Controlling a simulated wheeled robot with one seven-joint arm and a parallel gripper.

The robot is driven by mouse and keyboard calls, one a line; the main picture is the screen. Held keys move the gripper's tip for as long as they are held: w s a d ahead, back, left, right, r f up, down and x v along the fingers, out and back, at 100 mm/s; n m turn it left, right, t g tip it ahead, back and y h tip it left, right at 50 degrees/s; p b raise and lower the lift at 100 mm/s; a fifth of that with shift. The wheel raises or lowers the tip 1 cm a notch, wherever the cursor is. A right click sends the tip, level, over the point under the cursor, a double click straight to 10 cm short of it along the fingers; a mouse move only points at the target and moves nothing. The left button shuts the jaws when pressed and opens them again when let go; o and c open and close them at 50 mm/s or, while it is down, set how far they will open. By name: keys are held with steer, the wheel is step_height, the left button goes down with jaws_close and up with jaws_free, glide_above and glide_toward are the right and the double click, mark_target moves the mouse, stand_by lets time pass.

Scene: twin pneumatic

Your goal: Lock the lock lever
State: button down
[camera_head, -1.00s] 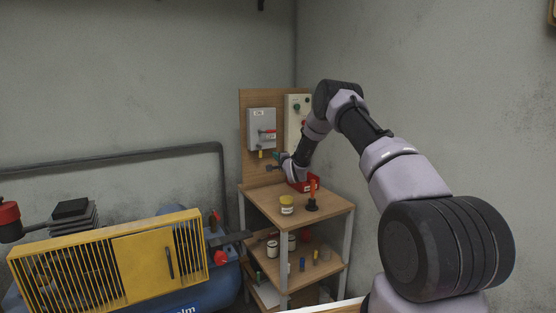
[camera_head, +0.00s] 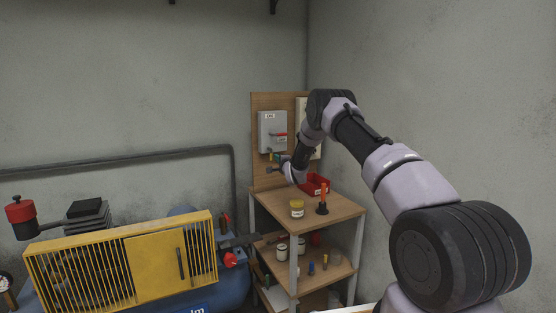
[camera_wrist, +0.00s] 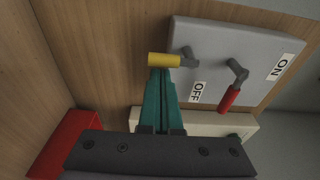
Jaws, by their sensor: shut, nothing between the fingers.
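A grey switch box (camera_head: 265,120) is mounted on the wooden backboard; it also fills the upper right of the wrist view (camera_wrist: 215,50). It bears OFF and ON labels and two levers. One lever has a yellow handle (camera_wrist: 163,60), sticking out to the left at the box's edge. The other has a red handle (camera_wrist: 230,98), pointing down between the labels; the red handle also shows in the head view (camera_head: 280,135). My gripper (camera_wrist: 160,73) has its teal fingers shut and empty. Their tips are right at the yellow handle; I cannot tell whether they touch it.
A pale panel (camera_head: 302,110) beside the grey box is partly hidden by my arm. Below, a wooden shelf unit (camera_head: 275,205) carries a red bin (camera_head: 313,185), a yellow-lidded jar (camera_head: 297,209) and an orange-and-black upright item (camera_head: 322,200). A yellow-caged compressor (camera_head: 155,265) stands at left.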

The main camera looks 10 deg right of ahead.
steer(key=shift+s+a+f+m, duration=0.1)
steer(key=shift+a+m, duration=0.1)
steer(key=shift+m, duration=0.4)
steer(key=shift+a+f+m, duration=0.1)
steer(key=shift+a+m, duration=0.05)
steer(key=shift+m, duration=0.45)
steer(key=m, duration=0.1)
steer(key=a+m, duration=0.1)
steer(key=m, duration=0.1)
steer(key=m+g, duration=0.1)
steer(key=shift+s+a+f, duration=0.1)
steer(key=shift+s+a, duration=0.15)
steer(key=shift+s+a+r+m+g+y, duration=0.15)
steer(key=shift+a+m, duration=0.15)
steer(key=shift+m, duration=0.55)
steer(key=shift+s+a+r+m+g+y, duration=0.1)
steer(key=shift+a+m, duration=0.15)
steer(key=shift+m, duration=0.55)
steer(key=shift+s+a+r+m+g+y, duration=0.15)
steer(key=shift+a+m, duration=0.15)
steer(key=shift+m, duration=0.55)
steer(key=shift+w, duration=0.1)
step_height(320, 180, down, 3)
steer(key=d, duration=0.2)
steer(key=f+v, duration=0.1)
steer(key=v, duration=0.7)
steer(key=shift+s+r, duration=0.25)
steer(key=shift+r, duration=0.2)
steer(key=shift+d, duration=0.1)
